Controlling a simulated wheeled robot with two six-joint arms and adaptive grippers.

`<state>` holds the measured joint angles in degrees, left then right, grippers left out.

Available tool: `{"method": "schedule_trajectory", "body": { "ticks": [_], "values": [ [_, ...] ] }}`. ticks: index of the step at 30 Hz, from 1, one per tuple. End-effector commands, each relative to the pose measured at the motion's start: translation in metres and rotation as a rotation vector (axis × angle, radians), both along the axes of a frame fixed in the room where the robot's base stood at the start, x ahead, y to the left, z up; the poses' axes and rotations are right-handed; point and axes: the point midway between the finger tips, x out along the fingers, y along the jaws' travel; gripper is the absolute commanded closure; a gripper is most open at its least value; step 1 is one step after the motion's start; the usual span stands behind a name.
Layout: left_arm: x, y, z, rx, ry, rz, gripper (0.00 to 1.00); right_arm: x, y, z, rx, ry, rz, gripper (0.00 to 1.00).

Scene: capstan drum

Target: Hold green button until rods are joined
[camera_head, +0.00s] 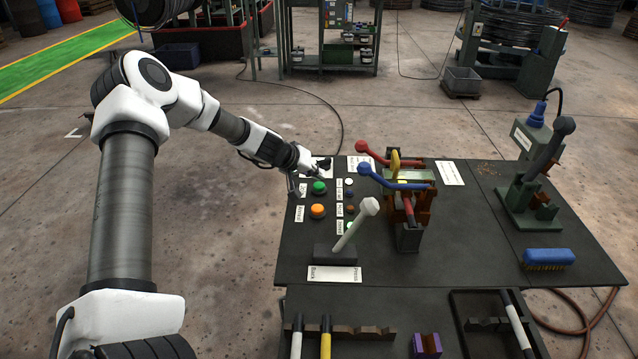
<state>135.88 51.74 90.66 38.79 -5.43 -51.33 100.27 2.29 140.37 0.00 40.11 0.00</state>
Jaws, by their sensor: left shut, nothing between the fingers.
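The green button (319,187) sits on the left part of the dark worktable (455,262), behind an orange button (317,210). My left gripper (310,180) is shut and empty, with its fingers close above and to the left of the green button. I cannot tell whether they touch it. A clamp fixture with a red lever (372,150) and a blue lever (385,180) stands right of the buttons. The rods in this fixture are too small to make out. My right gripper is not in view.
A white-knobbed lever (357,222) stands at the table's front left. A green press (530,190) and a blue brush (548,258) are at the right. The table's middle right is clear.

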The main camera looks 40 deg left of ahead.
Motion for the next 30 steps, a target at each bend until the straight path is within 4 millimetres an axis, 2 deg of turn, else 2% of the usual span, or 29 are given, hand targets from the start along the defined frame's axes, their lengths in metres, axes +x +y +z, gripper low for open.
{"method": "schedule_trajectory", "body": {
  "ticks": [5,18,30],
  "values": [
    [0.0,0.0,0.008,0.001,0.0,-0.001,1.0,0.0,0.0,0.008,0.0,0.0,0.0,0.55],
    [0.0,0.0,0.051,-0.001,0.0,0.001,1.0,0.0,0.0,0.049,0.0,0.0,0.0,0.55],
    [0.0,0.0,0.05,0.0,0.0,0.0,1.0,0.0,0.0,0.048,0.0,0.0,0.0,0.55]
  ]
}}
